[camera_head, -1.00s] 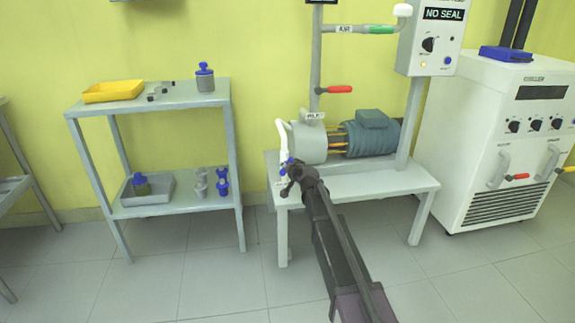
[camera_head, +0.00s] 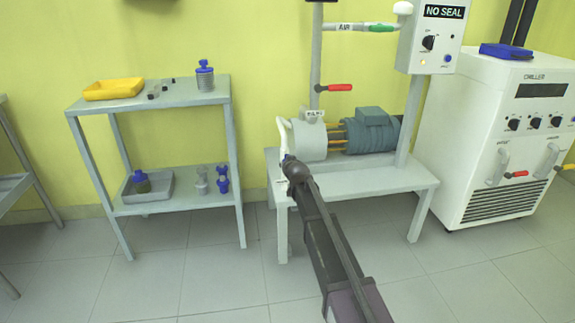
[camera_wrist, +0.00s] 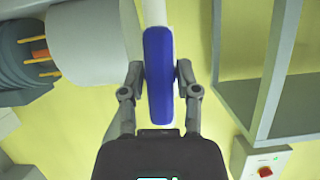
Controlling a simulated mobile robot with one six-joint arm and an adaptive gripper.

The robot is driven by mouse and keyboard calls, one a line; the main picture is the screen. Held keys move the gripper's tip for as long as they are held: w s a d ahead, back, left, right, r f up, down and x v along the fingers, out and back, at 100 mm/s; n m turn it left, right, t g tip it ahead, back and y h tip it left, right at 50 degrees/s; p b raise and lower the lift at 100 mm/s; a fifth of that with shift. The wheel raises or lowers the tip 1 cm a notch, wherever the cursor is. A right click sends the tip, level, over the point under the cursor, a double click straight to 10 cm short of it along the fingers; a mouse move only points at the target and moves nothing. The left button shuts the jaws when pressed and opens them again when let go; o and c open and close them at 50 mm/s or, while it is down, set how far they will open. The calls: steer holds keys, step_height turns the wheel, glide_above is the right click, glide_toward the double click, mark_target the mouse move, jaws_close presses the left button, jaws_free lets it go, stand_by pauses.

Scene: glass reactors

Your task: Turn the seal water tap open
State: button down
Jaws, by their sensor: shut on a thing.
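The seal water tap is a blue handle (camera_wrist: 159,75) on a white pipe (camera_wrist: 156,12), in the middle of the wrist view. My gripper (camera_wrist: 159,78) is shut on the blue handle, one finger on each side. In the head view my gripper (camera_head: 290,165) is at the left end of the pump bench, and a little blue of the handle shows at its tip. My arm hides most of the handle there. The white pipe (camera_head: 282,135) curves up beside the pump's pale round housing (camera_head: 307,141).
The pump's blue-grey motor (camera_head: 372,131) sits on the bench (camera_head: 375,182). A red-handled valve (camera_head: 338,88) and the NO SEAL box (camera_head: 432,40) are above. A shelf rack (camera_head: 150,103) stands left, the chiller (camera_head: 510,140) right. The floor in front is clear.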

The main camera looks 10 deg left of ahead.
steer(key=shift+c, duration=2.4)
jaws_free()
steer(key=shift+m+y, duration=0.3)
steer(key=shift+m, duration=0.2)
